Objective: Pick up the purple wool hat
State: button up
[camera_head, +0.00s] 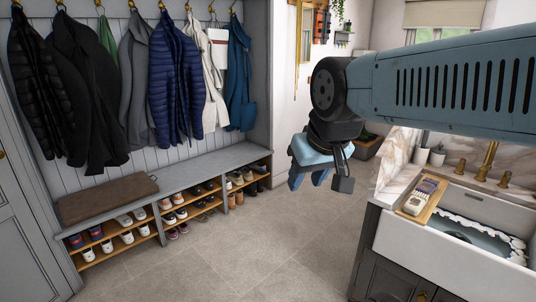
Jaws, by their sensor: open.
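I do not see a purple wool hat in the head view. My gripper (309,178) hangs at the end of my arm, right of the picture's middle. Its blue fingers point down and are open, with nothing visible between them. It is above the floor, apart from the bench and the sink.
A grey bench (200,172) with several shoes on shelves stands at left. A brown cushion (105,198) lies on it. Several coats, including a navy jacket (174,80), hang above. A white sink (455,235) with a wooden board (411,208) stands at right. The floor (250,250) between is clear.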

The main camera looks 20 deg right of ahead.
aim_at(428, 185)
jog(key=z, duration=0.4)
jog(key=i, duration=0.9)
jog(key=z, duration=0.95)
jog(key=i, duration=0.75)
jog(key=z, duration=0.3)
jog(key=k, duration=0.85)
jog(key=z, duration=0.2)
jog(key=i, duration=0.85)
jog(key=u, duration=0.05)
